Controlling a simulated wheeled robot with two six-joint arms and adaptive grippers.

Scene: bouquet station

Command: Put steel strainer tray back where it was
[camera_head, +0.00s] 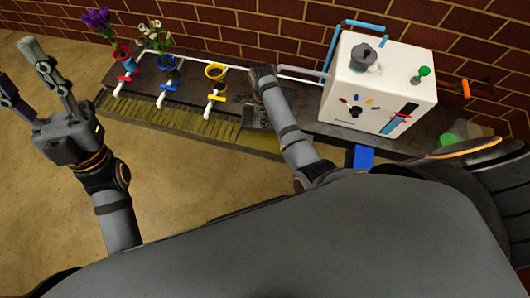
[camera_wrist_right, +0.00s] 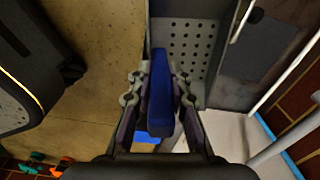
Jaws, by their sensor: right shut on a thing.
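The steel strainer tray (camera_wrist_right: 186,42) shows in the right wrist view as a grey plate with rows of round holes. A blue handle (camera_wrist_right: 160,92) stands in front of it, between my right gripper's fingers. My right gripper (camera_wrist_right: 160,98) is shut on this handle. In the head view the tray (camera_head: 256,117) is a small grey patch at the bench front, partly hidden by my right arm; the right fingertips are hidden there. My left gripper (camera_head: 16,62) is open and empty at the upper left, over the floor, away from the bench.
The dark bench (camera_head: 190,90) has a slatted front edge (camera_head: 170,118). A white machine (camera_head: 375,85) stands right, with a blue part (camera_head: 363,158) below. Brick wall behind.

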